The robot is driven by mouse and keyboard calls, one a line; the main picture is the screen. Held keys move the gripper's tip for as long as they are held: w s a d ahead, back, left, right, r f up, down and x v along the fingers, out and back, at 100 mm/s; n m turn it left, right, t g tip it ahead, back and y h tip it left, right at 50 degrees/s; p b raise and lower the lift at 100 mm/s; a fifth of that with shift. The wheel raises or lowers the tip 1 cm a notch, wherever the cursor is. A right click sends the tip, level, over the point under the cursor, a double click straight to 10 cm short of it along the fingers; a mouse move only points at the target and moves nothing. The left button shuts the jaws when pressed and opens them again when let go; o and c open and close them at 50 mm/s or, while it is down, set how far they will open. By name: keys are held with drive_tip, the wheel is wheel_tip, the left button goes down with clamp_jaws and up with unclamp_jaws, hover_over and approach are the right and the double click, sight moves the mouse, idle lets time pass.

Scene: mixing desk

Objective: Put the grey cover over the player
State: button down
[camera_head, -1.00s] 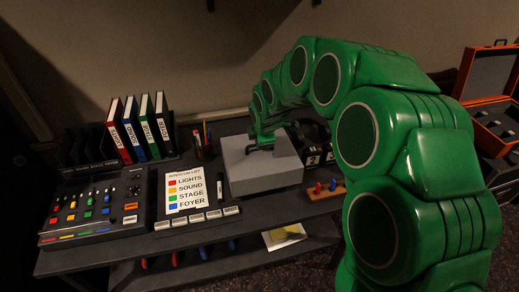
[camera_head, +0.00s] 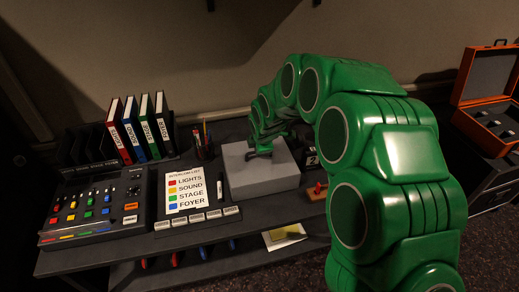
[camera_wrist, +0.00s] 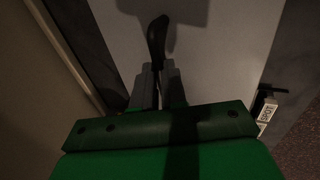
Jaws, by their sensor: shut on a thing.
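The grey cover (camera_head: 262,182) is a plain box shape at the right part of the desk; its flat top fills much of the wrist view (camera_wrist: 215,70). My gripper (camera_head: 262,150) is above the cover's top, shut on its dark handle (camera_wrist: 157,38). In the wrist view my gripper's fingers (camera_wrist: 158,88) are close together at the handle's near end. The cover looks about level. I cannot tell whether its lower edge touches the desk. The player does not show in either view; it may be hidden by the cover.
The desk (camera_head: 160,243) also holds a mixer (camera_head: 95,210), an intercom list (camera_head: 186,190), a marker (camera_head: 220,186), a pen cup (camera_head: 204,148) and upright binders (camera_head: 145,128). A wooden block with red pegs (camera_head: 316,191) is close right of the cover. An orange case (camera_head: 485,100) stands farther right.

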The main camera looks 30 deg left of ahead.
drive_tip(key=shift+f, duration=0.2)
drive_tip(key=c, duration=1.2)
unclamp_jaws()
drive_tip(key=shift+r, duration=0.4)
drive_tip(key=shift+v, duration=5.85)
